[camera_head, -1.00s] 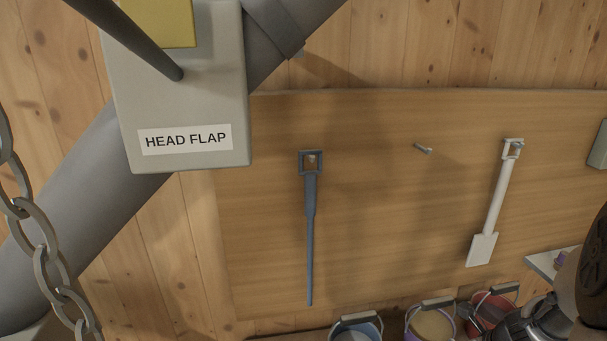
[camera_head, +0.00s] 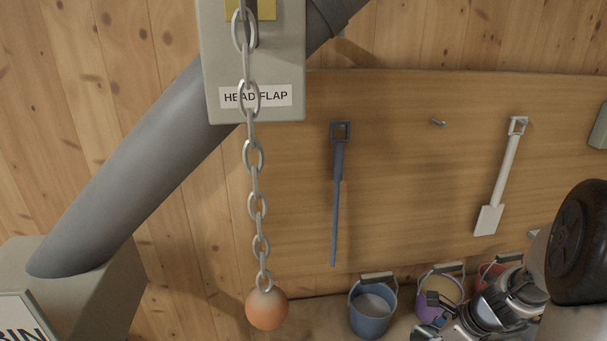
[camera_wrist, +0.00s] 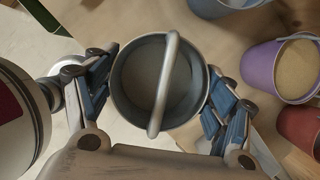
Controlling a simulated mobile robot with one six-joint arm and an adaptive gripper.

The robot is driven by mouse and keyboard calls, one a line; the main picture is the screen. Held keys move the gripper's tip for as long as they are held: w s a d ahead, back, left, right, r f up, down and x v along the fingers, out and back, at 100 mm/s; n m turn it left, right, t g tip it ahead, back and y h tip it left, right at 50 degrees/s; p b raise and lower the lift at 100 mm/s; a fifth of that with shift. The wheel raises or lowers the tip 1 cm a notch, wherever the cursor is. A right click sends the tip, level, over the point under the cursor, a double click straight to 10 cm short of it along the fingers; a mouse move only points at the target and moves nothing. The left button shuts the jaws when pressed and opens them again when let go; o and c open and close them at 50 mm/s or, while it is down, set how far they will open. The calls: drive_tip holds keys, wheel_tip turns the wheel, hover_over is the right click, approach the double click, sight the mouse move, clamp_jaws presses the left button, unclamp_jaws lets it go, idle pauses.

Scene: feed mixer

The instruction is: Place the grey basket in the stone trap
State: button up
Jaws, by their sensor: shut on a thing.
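The grey basket (camera_wrist: 128,72) is a round, open-topped vessel with a thick grey handle (camera_wrist: 163,85) arching over it. It sits between the blue-padded fingers of my gripper (camera_wrist: 157,100) in the wrist view, with a finger against each side. The gripper is shut on it. The inside looks empty. In the head view part of my arm and gripper (camera_head: 440,318) shows at the lower right, and the basket cannot be made out there. I cannot identify the stone trap in either view.
A blue bucket (camera_head: 371,320), a purple bucket (camera_head: 425,312) and a red one stand by the wall; purple (camera_wrist: 276,77) and red (camera_wrist: 303,124) show at the wrist view's right. A chain with an orange ball (camera_head: 266,309) hangs before the HEAD FLAP box (camera_head: 220,70). A diagonal pipe (camera_head: 130,180) meets a bin.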

drive_tip(key=a+f+n+g+h+b, duration=0.1)
drive_tip(key=a+f+n+g+b, duration=0.2)
drive_tip(key=a+n, duration=0.5)
drive_tip(key=a+f+n+g+h+b, duration=0.2)
drive_tip(key=a+n+g, duration=0.3)
drive_tip(key=n, duration=1.5)
drive_tip(key=a+b, duration=0.1)
drive_tip(key=a, duration=0.3)
drive_tip(key=shift+w+a+f, duration=0.2)
drive_tip(key=shift+w+f, duration=0.2)
